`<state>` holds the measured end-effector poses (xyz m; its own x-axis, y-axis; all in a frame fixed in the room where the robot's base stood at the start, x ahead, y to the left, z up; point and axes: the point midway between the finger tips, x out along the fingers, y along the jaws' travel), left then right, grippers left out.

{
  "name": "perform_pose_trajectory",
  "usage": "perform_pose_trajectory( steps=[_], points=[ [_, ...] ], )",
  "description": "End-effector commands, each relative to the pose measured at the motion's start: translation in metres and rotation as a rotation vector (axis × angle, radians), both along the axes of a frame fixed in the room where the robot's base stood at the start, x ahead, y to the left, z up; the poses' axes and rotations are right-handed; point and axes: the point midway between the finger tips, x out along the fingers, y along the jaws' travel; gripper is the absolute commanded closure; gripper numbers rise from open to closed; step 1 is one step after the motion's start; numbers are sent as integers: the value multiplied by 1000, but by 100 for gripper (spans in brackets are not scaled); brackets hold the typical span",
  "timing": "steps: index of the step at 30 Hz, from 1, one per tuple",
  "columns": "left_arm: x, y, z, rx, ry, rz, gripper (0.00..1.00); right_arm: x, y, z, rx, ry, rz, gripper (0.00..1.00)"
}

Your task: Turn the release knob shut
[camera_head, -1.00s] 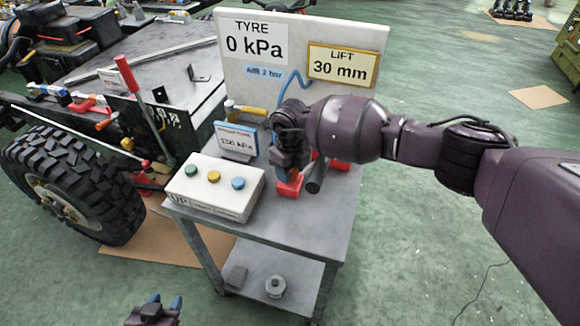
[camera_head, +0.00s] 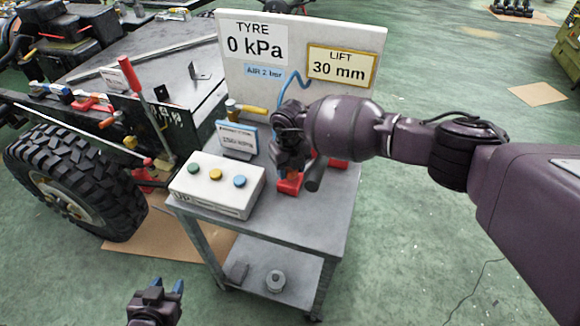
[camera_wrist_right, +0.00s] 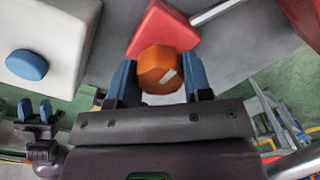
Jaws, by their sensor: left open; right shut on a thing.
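The release knob (camera_wrist_right: 160,69) is a faceted orange knob with a pale mark on its face, in front of a red block (camera_wrist_right: 165,30). My right gripper (camera_wrist_right: 159,84) is shut on the knob, one blue finger on each side of it. In the head view my right gripper (camera_head: 287,172) is over the red block (camera_head: 290,184) on the cart and hides most of the knob. My left gripper (camera_head: 165,288) is open and empty, low at the bottom edge, in front of the cart. It also shows in the right wrist view (camera_wrist_right: 35,112).
A white button box (camera_head: 216,190) stands left of the red block on the grey cart (camera_head: 315,220). A small sign (camera_head: 236,140) stands behind it. The panel behind reads TYRE 0 kPa and LIFT 30 mm. A vehicle wheel (camera_head: 75,190) and red lever (camera_head: 130,75) are at left.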

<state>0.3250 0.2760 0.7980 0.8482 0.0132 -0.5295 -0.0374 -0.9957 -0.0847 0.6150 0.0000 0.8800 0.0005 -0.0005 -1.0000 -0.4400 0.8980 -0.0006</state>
Motion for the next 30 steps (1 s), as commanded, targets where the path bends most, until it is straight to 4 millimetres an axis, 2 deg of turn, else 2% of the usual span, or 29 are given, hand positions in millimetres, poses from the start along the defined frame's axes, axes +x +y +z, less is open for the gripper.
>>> perform_pose_trajectory(
  steps=[5, 6, 10, 20, 23, 30],
  points=[
    [-3, 1, -2, 0, 7, 2, 57, -1, 0, -1, -1, 2, -2, 78],
    [-4, 1, -3, 0, 8, 2, 57, -1, 0, -1, -1, 2, -2, 49],
    [-5, 1, -3, 1, 10, 3, 57, 0, 0, -1, 0, 1, -1, 29],
    [-4, 1, -2, 0, 7, 2, 57, 0, 0, 3, 0, -1, 0, 29],
    [-2, 0, 0, 1, 4, 1, 57, 1, 0, 12, 2, -1, 1, 29],
    [1, 0, 5, 1, -4, -1, 57, 1, 0, 54, 1, -3, 2, 29]
  ],
)
